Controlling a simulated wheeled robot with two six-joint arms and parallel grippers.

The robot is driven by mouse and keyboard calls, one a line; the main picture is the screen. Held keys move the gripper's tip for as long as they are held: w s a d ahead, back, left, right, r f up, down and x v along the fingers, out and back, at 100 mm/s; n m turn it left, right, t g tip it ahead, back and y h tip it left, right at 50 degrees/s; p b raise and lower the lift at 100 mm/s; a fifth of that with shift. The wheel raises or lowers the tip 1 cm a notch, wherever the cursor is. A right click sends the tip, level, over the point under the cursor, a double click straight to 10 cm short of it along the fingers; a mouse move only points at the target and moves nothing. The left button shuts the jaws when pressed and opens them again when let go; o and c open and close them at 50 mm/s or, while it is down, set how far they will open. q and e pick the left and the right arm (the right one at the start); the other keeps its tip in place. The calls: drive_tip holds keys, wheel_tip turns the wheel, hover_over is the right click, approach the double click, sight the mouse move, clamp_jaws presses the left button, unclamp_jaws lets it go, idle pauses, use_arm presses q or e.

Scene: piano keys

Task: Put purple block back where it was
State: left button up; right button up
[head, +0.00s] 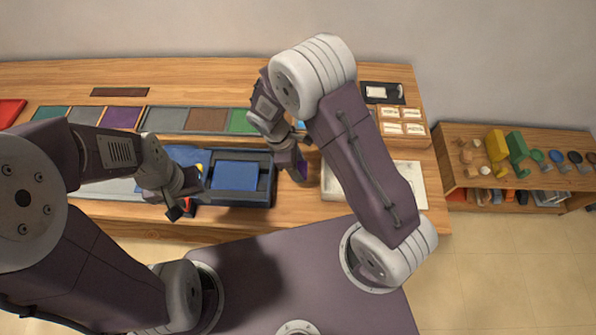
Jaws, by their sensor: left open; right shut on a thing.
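The purple block (301,173) shows as a small dark purple piece at the tip of my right gripper (293,166). The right gripper is shut on it, over the wooden table between the dark blue tray and a pale tray. The gripper and arm hide most of the block, and I cannot tell whether it touches the table. A purple panel (120,117) lies in the row of coloured panels at the back left.
The dark tray (267,185) holds a blue pad (235,176). The pale tray (334,190) stands to the right, partly behind my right arm. A wooden box (413,139) with white cards sits behind it. A side shelf (450,165) with coloured blocks is at far right.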

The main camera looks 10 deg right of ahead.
drive_tip(key=shift+f, duration=2.05)
drive_tip(key=shift+f, duration=0.1)
drive_tip(key=o, duration=1.3)
drive_tip(key=v, duration=1.2)
wheel_tip(320, 180, up, 3)
drive_tip(key=m+y, duration=0.2)
drive_tip(key=m, duration=0.4)
hover_over(306, 174)
drive_tip(key=s+d+m, duration=0.2)
drive_tip(key=m, duration=0.1)
drive_tip(key=s+d+m+t+y, duration=0.1)
drive_tip(key=s+d+m, duration=0.1)
drive_tip(key=m, duration=0.1)
drive_tip(key=s+d+m+t, duration=0.1)
drive_tip(key=s+m, duration=0.1)
drive_tip(key=m, duration=0.1)
drive_tip(key=shift+d+r, duration=0.3)
drive_tip(key=shift+d, duration=0.1)
